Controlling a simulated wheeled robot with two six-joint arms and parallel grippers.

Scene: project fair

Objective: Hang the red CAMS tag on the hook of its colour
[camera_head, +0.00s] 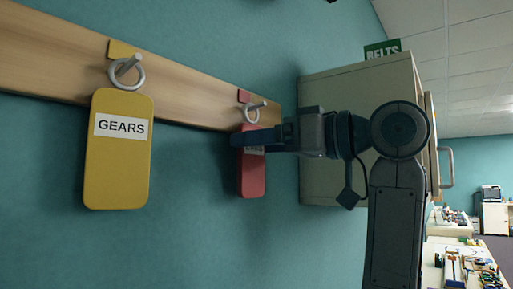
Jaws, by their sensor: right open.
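The red tag (252,178) hangs upright against the wall below the wooden rail. Its ring (250,113) is around the metal hook (258,106), which has a red colour patch (243,96) beside it. My right gripper (240,139) reaches in from the right and is open in front of the tag's upper part. Its fingers cover most of the white label, so the word cannot be read. I cannot tell whether the fingers touch the tag. My left gripper is not in view.
A yellow GEARS tag (119,170) hangs by its ring on a hook beside a yellow patch (122,49), to the left. The wooden rail (190,75) runs along the teal wall. A pale cabinet (345,85) with a green BELTS sign (382,49) stands close behind my right arm.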

